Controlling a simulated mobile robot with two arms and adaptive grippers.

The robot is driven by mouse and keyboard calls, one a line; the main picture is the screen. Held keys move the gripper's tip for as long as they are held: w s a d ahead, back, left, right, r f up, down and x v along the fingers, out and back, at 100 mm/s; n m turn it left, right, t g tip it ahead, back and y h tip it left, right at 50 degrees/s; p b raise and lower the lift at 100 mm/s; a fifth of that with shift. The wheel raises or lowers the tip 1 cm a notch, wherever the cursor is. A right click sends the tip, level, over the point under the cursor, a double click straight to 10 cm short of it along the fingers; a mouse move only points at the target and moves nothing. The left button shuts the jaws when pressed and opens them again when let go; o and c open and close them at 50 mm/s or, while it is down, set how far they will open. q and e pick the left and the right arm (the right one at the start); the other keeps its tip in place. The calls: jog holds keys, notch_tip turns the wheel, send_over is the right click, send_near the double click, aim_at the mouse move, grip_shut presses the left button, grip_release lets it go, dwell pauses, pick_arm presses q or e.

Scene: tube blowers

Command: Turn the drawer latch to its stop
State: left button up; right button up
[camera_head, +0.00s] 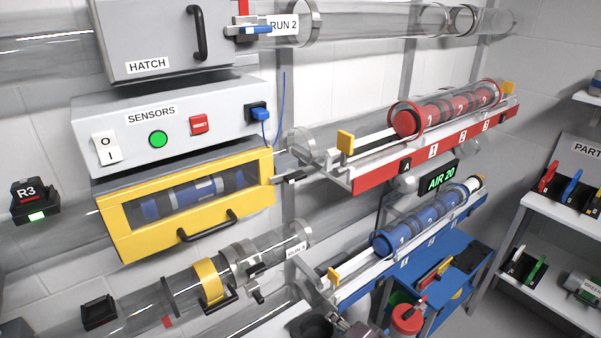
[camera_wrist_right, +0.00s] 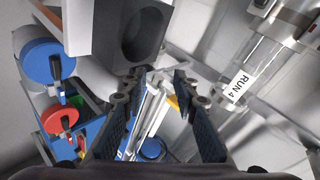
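The yellow-framed drawer (camera_head: 190,205) sits below the sensors box in the head view. Its window shows a blue carrier inside, and a black handle (camera_head: 207,226) is on its front. A small dark lever with a pale end, apparently the latch (camera_head: 288,178), sticks out at the drawer's right end; its exact angle is hard to tell. My right gripper (camera_head: 350,326) is at the bottom edge of the head view, below and right of the drawer, apart from it. In the right wrist view its fingers (camera_wrist_right: 157,98) are spread with nothing held. My left gripper is out of view.
The clear tube with a yellow collar (camera_head: 209,282) runs below the drawer. The red rack (camera_head: 375,177) and the blue-carrier rack (camera_head: 360,285) extend to the right. A blue trolley (camera_head: 455,272) stands beneath. The sensors box (camera_head: 175,130) is directly above the drawer.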

jog(key=w+a+r+m+t+y, duration=0.1)
jog(key=w+a+r, duration=0.15)
jog(key=r, duration=0.85)
jog(key=w+a+r+m+t+y, duration=0.1)
jog(key=w+r+t, duration=0.15)
jog(key=r, duration=0.75)
jog(key=t+y+p, duration=0.1)
jog(key=y+p, duration=0.1)
jog(key=y, duration=0.2)
send_near(299, 180)
jog(key=x, duration=0.2)
jog(key=p+x, duration=0.1)
jog(key=x, duration=0.5)
jog(key=shift+a+r+p, duration=0.1)
jog(key=shift+r+p, duration=0.1)
jog(key=shift+p, duration=0.1)
jog(key=shift+w+a+f, duration=0.1)
jog(key=shift+w+a, duration=0.2)
jog(key=shift+w, duration=0.15)
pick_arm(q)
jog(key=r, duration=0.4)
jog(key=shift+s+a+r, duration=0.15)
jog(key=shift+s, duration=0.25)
pick_arm(e)
jog(key=shift+w, duration=0.1)
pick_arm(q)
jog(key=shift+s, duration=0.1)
pick_arm(e)
grip_shut()
